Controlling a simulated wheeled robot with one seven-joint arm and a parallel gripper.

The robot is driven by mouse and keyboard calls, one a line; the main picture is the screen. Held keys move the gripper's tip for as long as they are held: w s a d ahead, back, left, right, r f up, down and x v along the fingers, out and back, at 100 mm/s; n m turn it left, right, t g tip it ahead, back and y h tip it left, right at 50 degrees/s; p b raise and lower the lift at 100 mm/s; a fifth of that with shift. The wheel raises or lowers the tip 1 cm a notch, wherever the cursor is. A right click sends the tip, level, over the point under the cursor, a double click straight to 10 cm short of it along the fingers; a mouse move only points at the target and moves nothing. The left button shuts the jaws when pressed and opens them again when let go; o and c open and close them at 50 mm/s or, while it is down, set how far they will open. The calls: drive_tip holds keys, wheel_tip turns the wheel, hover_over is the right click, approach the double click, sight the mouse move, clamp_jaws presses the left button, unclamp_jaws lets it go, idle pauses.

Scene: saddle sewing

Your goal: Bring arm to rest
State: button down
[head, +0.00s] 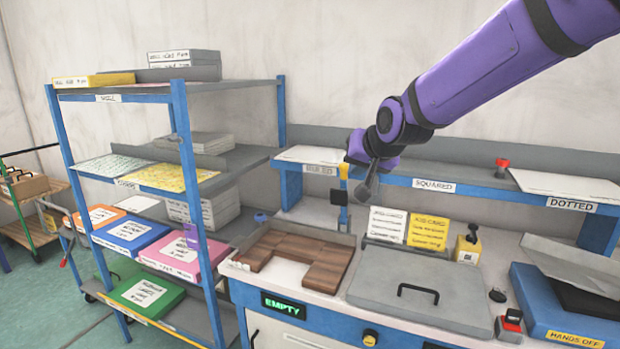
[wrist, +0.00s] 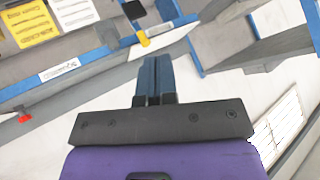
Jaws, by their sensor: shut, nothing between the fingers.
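My purple arm reaches in from the top right in the head view. My gripper (head: 366,190) hangs above the back of the workbench, in front of the raised shelf. In the wrist view the two blue-grey fingers (wrist: 153,62) are together, with nothing between them. The gripper appears clear of the bench and shelf, touching nothing that I can see.
A blue-framed rack (head: 185,160) with boxes and papers stands left. The bench holds a wooden U-shaped block (head: 325,262), a grey lidded panel (head: 405,285), a yellow card (head: 428,232) and a blue "HANDS OFF" box (head: 560,325). The raised shelf (head: 470,190) runs behind.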

drive_tip(key=s+d+r+g+h, duration=0.2)
drive_tip(key=s+d+r+h, duration=0.15)
drive_tip(key=s+d, duration=1.2)
drive_tip(key=s+d+f+g, duration=0.1)
drive_tip(key=s+d, duration=0.1)
drive_tip(key=s, duration=0.7)
drive_tip(key=s+d+f+g, duration=0.1)
drive_tip(key=s+d, duration=0.2)
drive_tip(key=s, duration=0.6)
drive_tip(key=shift+f+n, duration=0.2)
drive_tip(key=shift+n, duration=0.1)
